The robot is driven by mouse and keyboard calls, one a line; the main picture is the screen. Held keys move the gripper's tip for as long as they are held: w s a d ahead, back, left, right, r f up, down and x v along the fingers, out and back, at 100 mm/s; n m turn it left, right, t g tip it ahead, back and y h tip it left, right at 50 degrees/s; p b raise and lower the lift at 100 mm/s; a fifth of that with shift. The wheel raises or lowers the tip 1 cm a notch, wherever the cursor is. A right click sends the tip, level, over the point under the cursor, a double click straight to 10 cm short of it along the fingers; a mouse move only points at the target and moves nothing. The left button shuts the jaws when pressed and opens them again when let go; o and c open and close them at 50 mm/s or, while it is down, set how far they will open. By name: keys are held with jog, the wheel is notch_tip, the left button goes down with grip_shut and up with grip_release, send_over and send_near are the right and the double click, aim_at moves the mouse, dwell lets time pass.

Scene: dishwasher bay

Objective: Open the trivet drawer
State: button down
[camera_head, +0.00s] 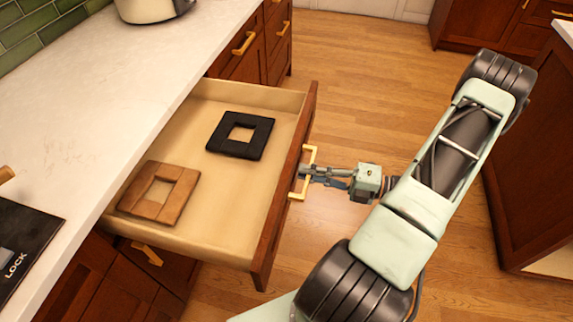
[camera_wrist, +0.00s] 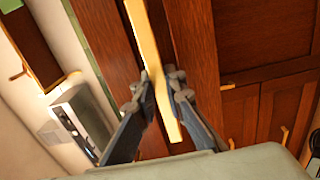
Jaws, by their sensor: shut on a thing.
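The trivet drawer (camera_head: 205,232) stands pulled well out from under the counter in the head view. A black square trivet (camera_head: 240,135) and a brown wooden trivet (camera_head: 159,193) lie apart inside it. Its yellow bar handle (camera_head: 306,174) is on the front panel's outer face. My gripper (camera_head: 306,172) is at the handle, reaching in from the right. In the wrist view the handle (camera_wrist: 152,70) runs between the two fingers of my gripper (camera_wrist: 160,82), which are shut on it. The trivets do not show in the wrist view.
The pale countertop (camera_head: 75,125) runs along the left, with a dark panel marked LOCK (camera_head: 22,245) on it and a pale appliance (camera_head: 150,8) at the back. Wooden floor (camera_head: 375,70) is open beyond my arm. A dark wood cabinet (camera_head: 535,165) stands at the right.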

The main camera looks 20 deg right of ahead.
jog(key=shift+v, duration=1.45)
jog(key=shift+w, duration=0.1)
jog(key=c, duration=2)
grip_release()
jog(key=shift+o, duration=0.2)
jog(key=v, duration=1.2)
